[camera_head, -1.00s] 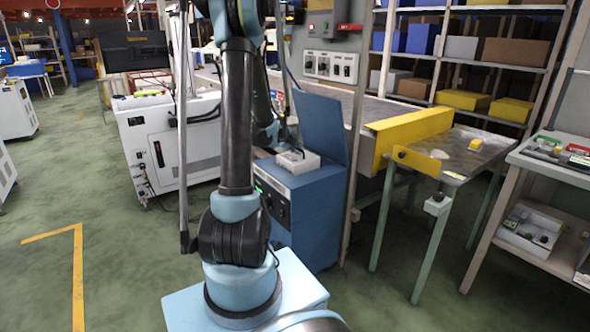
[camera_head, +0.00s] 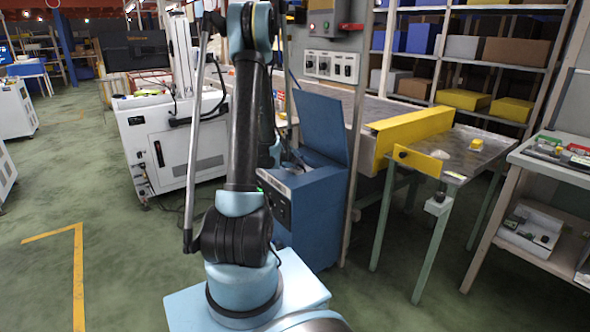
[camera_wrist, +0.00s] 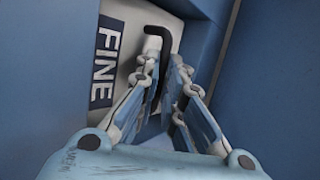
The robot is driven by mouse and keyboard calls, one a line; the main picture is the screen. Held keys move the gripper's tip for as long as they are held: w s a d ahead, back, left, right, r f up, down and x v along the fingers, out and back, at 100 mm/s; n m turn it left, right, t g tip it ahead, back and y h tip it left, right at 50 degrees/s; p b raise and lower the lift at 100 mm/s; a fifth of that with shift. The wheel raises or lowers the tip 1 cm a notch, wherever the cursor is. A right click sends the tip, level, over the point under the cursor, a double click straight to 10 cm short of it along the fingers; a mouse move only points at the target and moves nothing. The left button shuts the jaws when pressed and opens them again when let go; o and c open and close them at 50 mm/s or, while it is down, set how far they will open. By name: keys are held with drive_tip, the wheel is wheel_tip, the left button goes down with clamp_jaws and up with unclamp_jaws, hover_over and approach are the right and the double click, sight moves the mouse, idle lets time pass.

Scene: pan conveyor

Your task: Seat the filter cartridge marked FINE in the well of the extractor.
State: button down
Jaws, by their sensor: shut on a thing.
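The filter cartridge (camera_wrist: 132,48) has a pale grey face, a dark label reading FINE and a bent black handle (camera_wrist: 158,33). It shows in the wrist view between blue walls, inside the opening of the extractor. My gripper (camera_wrist: 164,68) is shut on the cartridge at its handle; the fingers partly hide the grip. In the head view the extractor (camera_head: 318,215) is a blue cabinet with its lid (camera_head: 320,125) raised, and my gripper reaches into its top. The cartridge is not clearly visible there, and its lower end and the well floor are hidden.
The raised lid stands close behind my gripper. A metal table (camera_head: 470,150) with a yellow guard (camera_head: 415,130) is to the right. A white machine (camera_head: 170,145) stands to the left. Green floor (camera_head: 120,250) is free at the front left.

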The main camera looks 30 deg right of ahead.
drive_tip(key=shift+f, duration=0.5)
drive_tip(key=c, duration=1.7)
unclamp_jaws()
